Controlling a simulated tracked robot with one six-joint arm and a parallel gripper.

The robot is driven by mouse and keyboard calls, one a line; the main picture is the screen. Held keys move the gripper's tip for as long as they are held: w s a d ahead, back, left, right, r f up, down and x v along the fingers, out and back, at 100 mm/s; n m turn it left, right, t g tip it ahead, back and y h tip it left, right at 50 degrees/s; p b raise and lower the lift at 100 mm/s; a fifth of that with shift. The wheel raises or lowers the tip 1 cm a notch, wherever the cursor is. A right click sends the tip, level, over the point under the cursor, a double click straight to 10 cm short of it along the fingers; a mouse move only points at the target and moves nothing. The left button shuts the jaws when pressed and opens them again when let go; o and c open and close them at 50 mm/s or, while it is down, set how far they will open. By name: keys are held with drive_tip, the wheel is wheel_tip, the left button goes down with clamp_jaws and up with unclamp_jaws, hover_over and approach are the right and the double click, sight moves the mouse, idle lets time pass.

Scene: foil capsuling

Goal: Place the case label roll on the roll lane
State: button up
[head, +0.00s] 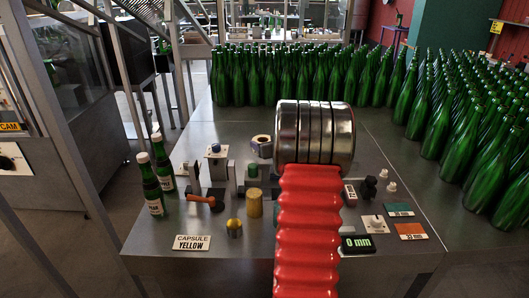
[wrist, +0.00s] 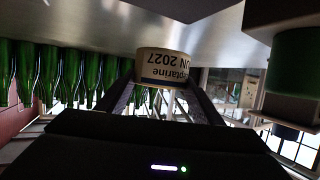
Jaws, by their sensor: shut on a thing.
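The case label roll (wrist: 163,68) shows in the wrist view as a pale roll with dark printing, upside down, ending in "2027". My gripper (wrist: 162,82) is shut on it, with one dark finger on each side. The roll sits at the finger ends; I cannot tell whether it touches anything below. In the head view the gripper and roll are hidden behind my red ribbed arm and its metal end. I cannot make out a roll lane in either view.
Many green bottles (head: 290,75) stand behind and right. A green cylinder (wrist: 295,60) is close in the wrist view.

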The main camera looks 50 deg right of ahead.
drive_tip(key=shift+f, duration=1.75)
drive_tip(key=shift+f, duration=0.1)
drive_tip(key=o, duration=1.3)
drive_tip(key=shift+c, duration=0.2)
drive_tip(key=shift+s+a+r, duration=0.15)
drive_tip(key=shift+s+r, duration=0.1)
drive_tip(key=shift+s, duration=0.1)
drive_tip(key=v, duration=1.1)
drive_tip(key=shift+s, duration=0.1)
